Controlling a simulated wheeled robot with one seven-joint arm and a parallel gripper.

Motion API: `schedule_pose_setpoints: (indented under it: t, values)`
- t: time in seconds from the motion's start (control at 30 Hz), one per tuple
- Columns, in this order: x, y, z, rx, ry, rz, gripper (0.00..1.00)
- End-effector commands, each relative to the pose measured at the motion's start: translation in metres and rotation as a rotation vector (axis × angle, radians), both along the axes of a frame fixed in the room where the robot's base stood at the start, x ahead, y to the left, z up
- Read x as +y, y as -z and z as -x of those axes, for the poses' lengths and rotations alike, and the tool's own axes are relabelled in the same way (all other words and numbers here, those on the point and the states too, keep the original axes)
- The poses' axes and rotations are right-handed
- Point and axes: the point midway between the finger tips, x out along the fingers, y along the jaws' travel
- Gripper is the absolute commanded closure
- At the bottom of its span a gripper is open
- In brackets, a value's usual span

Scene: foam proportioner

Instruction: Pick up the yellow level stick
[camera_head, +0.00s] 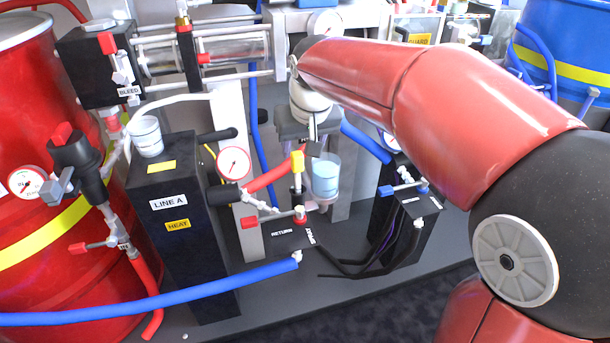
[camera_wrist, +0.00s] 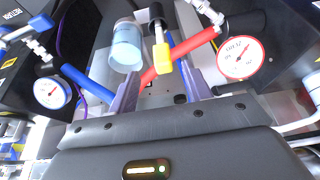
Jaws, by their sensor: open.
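A yellow block-shaped top on a narrow upright stem, which looks like the yellow level stick (camera_head: 297,161), stands above the small black spray/return block in the head view. In the wrist view the yellow stick (camera_wrist: 164,66) shows between my two fingers, near their tips. My gripper (camera_head: 304,150) hangs down from above, close to the stick's top. In the wrist view my gripper (camera_wrist: 160,74) is open, with a finger on each side and visible gaps. I cannot tell whether either finger touches the stick. Part of its stem is hidden by its top in the wrist view.
A clear cup of blue liquid (camera_head: 326,176) stands just right of the stick. A red hose (camera_head: 270,178) and pressure gauge (camera_head: 234,164) are to its left. A red-handled valve (camera_head: 270,218) sits below. A black LINE A box (camera_head: 170,240) and red drum (camera_head: 30,130) stand further left.

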Motion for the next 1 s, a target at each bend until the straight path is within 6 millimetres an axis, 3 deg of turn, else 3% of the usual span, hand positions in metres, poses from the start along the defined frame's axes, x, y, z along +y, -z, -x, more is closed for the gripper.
schedule_pose_setpoints:
  t: [0.6, 0.9, 1.0]
  values:
    - [0.014, 0.066, -0.033, 0.006, -0.005, -0.002, 0.51]
    - [0.015, 0.071, -0.035, 0.002, -0.003, -0.003, 0.51]
    - [0.014, 0.071, -0.035, 0.003, -0.003, -0.002, 0.61]
